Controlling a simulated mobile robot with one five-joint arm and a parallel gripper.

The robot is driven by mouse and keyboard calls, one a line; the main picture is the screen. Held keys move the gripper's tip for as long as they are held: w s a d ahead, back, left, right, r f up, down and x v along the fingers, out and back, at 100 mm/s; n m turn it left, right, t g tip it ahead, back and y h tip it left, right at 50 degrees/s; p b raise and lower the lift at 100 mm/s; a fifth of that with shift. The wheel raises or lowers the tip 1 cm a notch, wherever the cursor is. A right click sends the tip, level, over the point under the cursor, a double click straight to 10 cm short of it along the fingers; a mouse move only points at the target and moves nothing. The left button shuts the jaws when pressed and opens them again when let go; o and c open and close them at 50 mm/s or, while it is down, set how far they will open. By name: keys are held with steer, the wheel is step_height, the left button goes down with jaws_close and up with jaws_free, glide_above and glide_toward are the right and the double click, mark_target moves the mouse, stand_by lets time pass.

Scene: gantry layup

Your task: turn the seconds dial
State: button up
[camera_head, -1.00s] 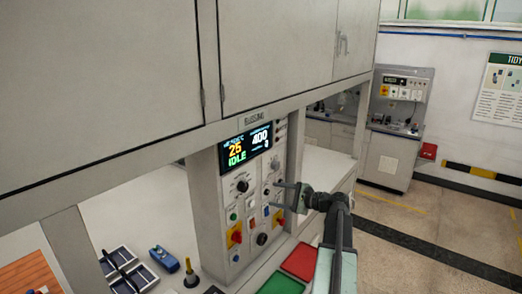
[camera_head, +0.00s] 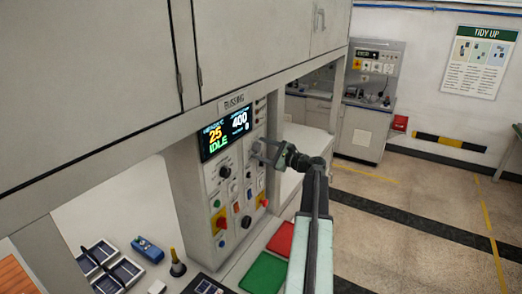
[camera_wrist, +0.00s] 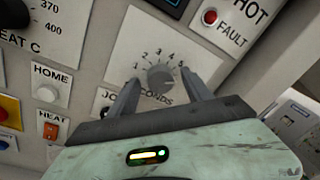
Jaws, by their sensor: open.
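The seconds dial (camera_wrist: 160,77) is a small grey round knob on a pale plate numbered 1 to 5, with its "SECONDS" label partly hidden. My gripper (camera_wrist: 160,80) is open and empty, with one finger on either side of the knob in the wrist view. I cannot tell whether the fingers touch it or how deep they reach. In the head view my gripper (camera_head: 260,153) is at the upper right of the control panel (camera_head: 212,180) and hides the dial there. The display (camera_head: 226,133) reads 25, 400 and IDLE.
A white HOME button (camera_wrist: 47,93) and an orange HEAT switch (camera_wrist: 50,130) lie left of the dial. A red FAULT lamp (camera_wrist: 210,16) is above right. Red (camera_head: 282,238) and green (camera_head: 262,273) pads lie on the bench below my arm.

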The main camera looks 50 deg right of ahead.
jaws_close()
steer(key=shift+n, duration=0.4)
steer(key=n+b, duration=0.1)
steer(key=n, duration=0.4)
steer(key=shift+f, duration=0.15)
steer(key=n, duration=0.3)
steer(key=n+b, duration=0.1)
steer(key=n, duration=0.2)
steer(key=shift+t+y, duration=0.3)
steer(key=shift+y, duration=0.1)
steer(key=shift+n, duration=0.3)
steer(key=shift+d+f, duration=0.1)
jaws_free()
